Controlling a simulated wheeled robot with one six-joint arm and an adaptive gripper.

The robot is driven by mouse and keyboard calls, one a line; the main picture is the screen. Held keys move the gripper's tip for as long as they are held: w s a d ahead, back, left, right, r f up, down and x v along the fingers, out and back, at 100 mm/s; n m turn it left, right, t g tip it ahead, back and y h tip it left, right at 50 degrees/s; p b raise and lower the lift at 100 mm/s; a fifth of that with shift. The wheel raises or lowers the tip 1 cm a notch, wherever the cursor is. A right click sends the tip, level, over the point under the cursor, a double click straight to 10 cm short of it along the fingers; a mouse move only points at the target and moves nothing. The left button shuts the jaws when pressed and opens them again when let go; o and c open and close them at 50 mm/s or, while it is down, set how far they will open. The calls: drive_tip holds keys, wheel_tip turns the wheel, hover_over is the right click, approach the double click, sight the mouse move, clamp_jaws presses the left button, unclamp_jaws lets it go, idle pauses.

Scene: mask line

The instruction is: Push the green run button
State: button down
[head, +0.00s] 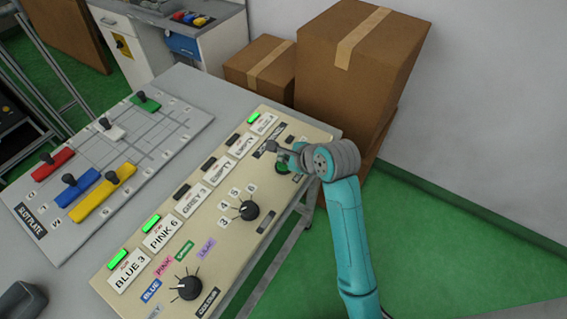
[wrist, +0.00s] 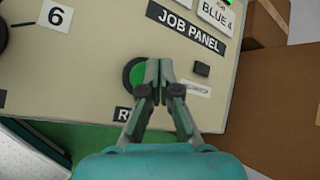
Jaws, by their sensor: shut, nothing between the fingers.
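The green run button (wrist: 137,76), round with a dark ring, is on the beige job panel (wrist: 75,85). In the wrist view my gripper (wrist: 153,66) is over the button's right part, fingers together and empty, hiding that part. I cannot tell whether the fingertips touch the button. A label starting with "R" (wrist: 122,114) is below the button, partly hidden by a finger. In the head view, my gripper (head: 274,148) is over the panel's far right end, and a bit of the green button (head: 282,168) shows beneath it.
A small black button (wrist: 202,69) is right of my fingers. The panel has two black knobs (head: 249,210) (head: 189,288) and a row of labels with lamps, some lit green. A slot plate (head: 60,215) with coloured pieces is at left. Cardboard boxes (head: 350,80) stand behind the panel.

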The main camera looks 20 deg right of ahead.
sight(285, 166)
drive_tip(key=shift+r, duration=0.1)
drive_tip(key=shift+r, duration=2.4)
drive_tip(key=shift+s, duration=0.1)
